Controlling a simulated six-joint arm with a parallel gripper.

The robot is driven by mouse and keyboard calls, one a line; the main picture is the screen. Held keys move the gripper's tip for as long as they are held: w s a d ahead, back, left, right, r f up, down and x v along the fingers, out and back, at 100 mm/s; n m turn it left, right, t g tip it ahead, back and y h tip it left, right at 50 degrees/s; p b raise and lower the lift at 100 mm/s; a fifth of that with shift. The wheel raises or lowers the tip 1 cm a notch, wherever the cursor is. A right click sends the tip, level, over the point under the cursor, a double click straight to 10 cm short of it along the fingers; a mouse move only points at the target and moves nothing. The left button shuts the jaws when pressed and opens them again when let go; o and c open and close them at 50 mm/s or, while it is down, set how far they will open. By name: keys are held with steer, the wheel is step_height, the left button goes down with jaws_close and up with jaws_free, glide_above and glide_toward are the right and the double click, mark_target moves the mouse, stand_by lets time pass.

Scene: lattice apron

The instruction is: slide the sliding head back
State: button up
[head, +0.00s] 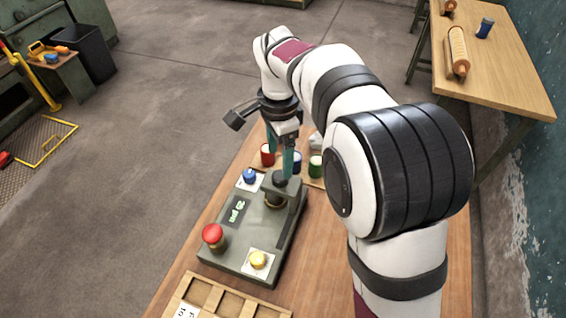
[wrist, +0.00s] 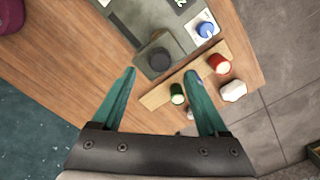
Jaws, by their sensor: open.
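The sliding head (head: 293,194) is a grey-green block with a dark round part, on the far right part of a grey-green machine (head: 226,250). In the wrist view its dark round top (wrist: 159,59) shows just beyond the fingertips, on the machine's body (wrist: 135,17). My gripper (head: 281,162) has teal fingers pointing down, near the far end of the sliding head. In the wrist view my gripper (wrist: 160,72) is open, with nothing held between its fingers. I cannot tell whether a finger touches the head.
A wooden compartment tray (head: 187,284) lies in front.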

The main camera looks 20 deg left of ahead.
mark_target(280, 175)
step_height(280, 175, down, 6)
jaws_close()
stand_by(0.6)
stand_by(1.0)
